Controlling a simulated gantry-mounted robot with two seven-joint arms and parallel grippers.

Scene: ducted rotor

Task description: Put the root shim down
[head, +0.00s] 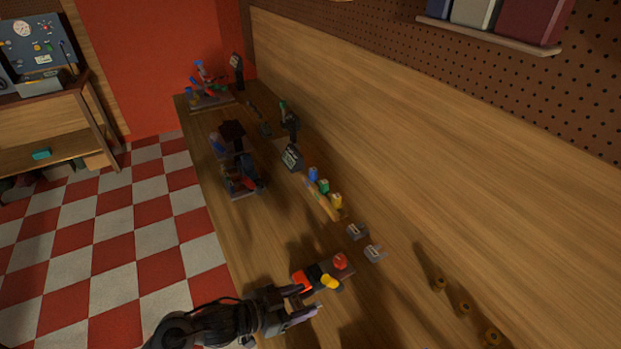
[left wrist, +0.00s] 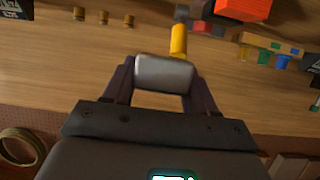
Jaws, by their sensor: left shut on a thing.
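My left gripper (head: 307,301) reaches in from the bottom of the head view over the wooden bench. In the left wrist view, its two dark fingers (left wrist: 163,85) are shut on a grey, smooth, rounded piece, which I take to be the root shim (left wrist: 165,73). The shim is hard to make out in the head view. Just beyond the fingertips are an orange-red and black block (head: 312,278) and a yellow cylinder (head: 331,282), which also shows in the left wrist view (left wrist: 178,40). I cannot tell whether the shim touches the bench. My right gripper is not in view.
A red round piece (head: 340,261) sits just past the block. Two small grey blocks (head: 374,253) and a wooden strip with blue, green and yellow pegs (head: 325,200) stand farther off. Several brass-coloured cylinders (head: 463,309) stand at right. Bare bench lies between.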

